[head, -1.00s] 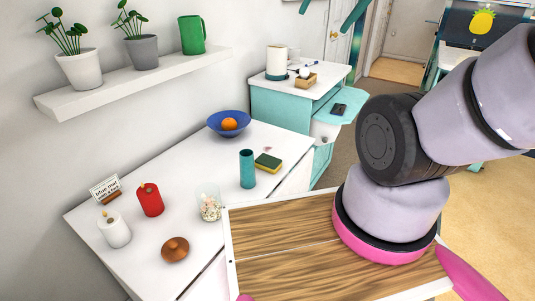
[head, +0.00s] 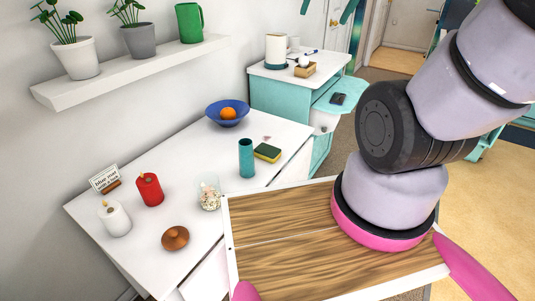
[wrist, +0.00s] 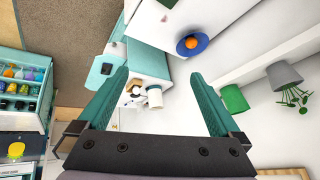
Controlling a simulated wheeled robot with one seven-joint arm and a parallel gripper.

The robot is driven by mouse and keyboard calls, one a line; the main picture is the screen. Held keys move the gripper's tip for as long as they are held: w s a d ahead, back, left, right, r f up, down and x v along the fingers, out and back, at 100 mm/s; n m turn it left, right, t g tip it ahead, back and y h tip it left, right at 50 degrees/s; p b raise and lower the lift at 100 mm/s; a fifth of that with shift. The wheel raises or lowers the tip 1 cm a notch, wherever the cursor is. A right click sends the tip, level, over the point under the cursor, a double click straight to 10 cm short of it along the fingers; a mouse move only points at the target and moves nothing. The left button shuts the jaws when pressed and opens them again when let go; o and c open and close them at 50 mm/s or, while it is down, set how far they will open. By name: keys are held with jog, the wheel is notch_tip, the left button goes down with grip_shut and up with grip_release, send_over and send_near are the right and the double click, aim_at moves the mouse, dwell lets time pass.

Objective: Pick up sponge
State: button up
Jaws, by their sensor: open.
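The sponge (head: 267,153), yellow with a dark green top, lies on the white counter (head: 205,135) in the head view. It sits just right of a teal cylinder (head: 246,158). I cannot make it out in the wrist view. My gripper (wrist: 165,95) shows in the wrist view with its two teal fingers spread wide and nothing between them.
A blue bowl with an orange (head: 228,113), a glass jar (head: 209,192), a red canister (head: 149,189), a white canister (head: 115,218) and a brown lid (head: 175,238) stand on the counter. A shelf (head: 130,72) with plants hangs above. A teal cabinet (head: 283,103) stands behind.

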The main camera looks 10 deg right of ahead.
jog(key=w+d+f+n+h, duration=0.2)
jog(key=w+d+f+n, duration=0.1)
jog(key=w+f, duration=0.55)
jog(key=n+g+y, duration=0.4)
jog(key=n+y, duration=0.1)
jog(key=n, duration=0.4)
send_over(269, 150)
jog(key=s+d, duration=0.2)
jog(key=f, duration=3.7)
jog(key=shift+w+a, duration=0.15)
jog(key=shift+w, duration=0.1)
jog(key=shift+t, duration=0.3)
jog(key=shift+x, duration=3.15)
jog(key=shift+s+f, duration=0.1)
jog(key=shift+f, duration=0.2)
